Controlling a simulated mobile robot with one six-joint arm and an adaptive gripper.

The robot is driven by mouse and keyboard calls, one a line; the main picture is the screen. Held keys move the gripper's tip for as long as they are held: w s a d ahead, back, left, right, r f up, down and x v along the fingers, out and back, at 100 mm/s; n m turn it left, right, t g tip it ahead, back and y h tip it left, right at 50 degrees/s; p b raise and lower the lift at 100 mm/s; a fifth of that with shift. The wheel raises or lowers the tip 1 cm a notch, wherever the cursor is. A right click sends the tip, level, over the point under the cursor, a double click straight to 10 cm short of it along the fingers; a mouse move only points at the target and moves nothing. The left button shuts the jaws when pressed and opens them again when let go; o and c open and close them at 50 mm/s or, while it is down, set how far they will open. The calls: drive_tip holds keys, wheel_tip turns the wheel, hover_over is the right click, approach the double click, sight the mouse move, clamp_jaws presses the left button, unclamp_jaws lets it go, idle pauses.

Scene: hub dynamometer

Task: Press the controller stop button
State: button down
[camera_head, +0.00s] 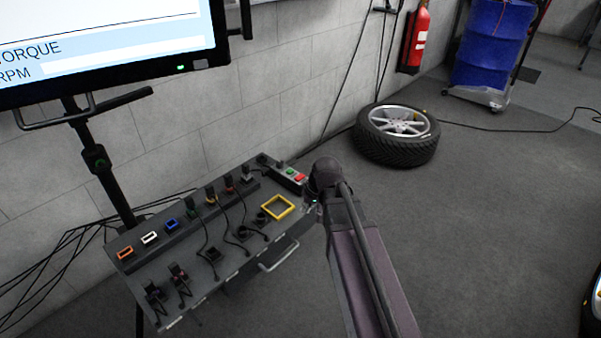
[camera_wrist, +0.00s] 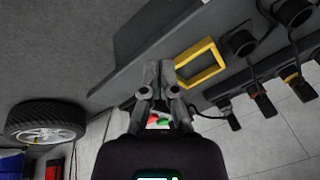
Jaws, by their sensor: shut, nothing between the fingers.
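The controller is a small grey box (camera_head: 284,177) at the back right end of the dark bench. It carries a green button (camera_head: 291,171) and a red button (camera_head: 300,177), the red one nearer my arm. In the wrist view the red button (camera_wrist: 163,122) and a bit of green show between my finger linkages, partly hidden by them. My gripper (camera_wrist: 158,66) is shut and empty, its fingertips over the bench end near the yellow frame. In the head view my arm hides most of the gripper, just right of the controller. I cannot tell any contact with the buttons.
A yellow square frame (camera_head: 266,206) lies on the bench (camera_head: 232,262), with several plugs, sockets and cables to its left. A monitor (camera_head: 110,40) stands behind. A tire (camera_head: 397,155) lies on the floor at the back right.

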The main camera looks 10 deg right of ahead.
drive_tip(key=w+d+r+t+y+p, duration=0.1)
drive_tip(key=w+r+t+p, duration=0.1)
drive_tip(key=w+r, duration=0.3)
drive_tip(key=w+r+t+y+p, duration=0.2)
drive_tip(key=w+r, duration=0.2)
drive_tip(key=w, duration=0.8)
drive_tip(key=shift+w+d+r+m+t, duration=0.25)
drive_tip(key=shift+d+r+m+t, duration=0.05)
drive_tip(key=shift+d+r+m, duration=0.1)
drive_tip(key=shift+f, duration=0.25)
drive_tip(key=b, duration=0.9)
approach(294, 177)
drive_tip(key=w+a+f, duration=0.2)
drive_tip(key=w, duration=0.1)
drive_tip(key=shift+w+a+f, duration=0.2)
drive_tip(key=shift+a, duration=0.1)
drive_tip(key=shift+f+b, duration=0.8)
drive_tip(key=shift+f, duration=0.15)
idle(0.7)
drive_tip(key=shift+r, duration=0.15)
drive_tip(key=shift+r+p, duration=0.8)
drive_tip(key=shift+p, duration=0.15)
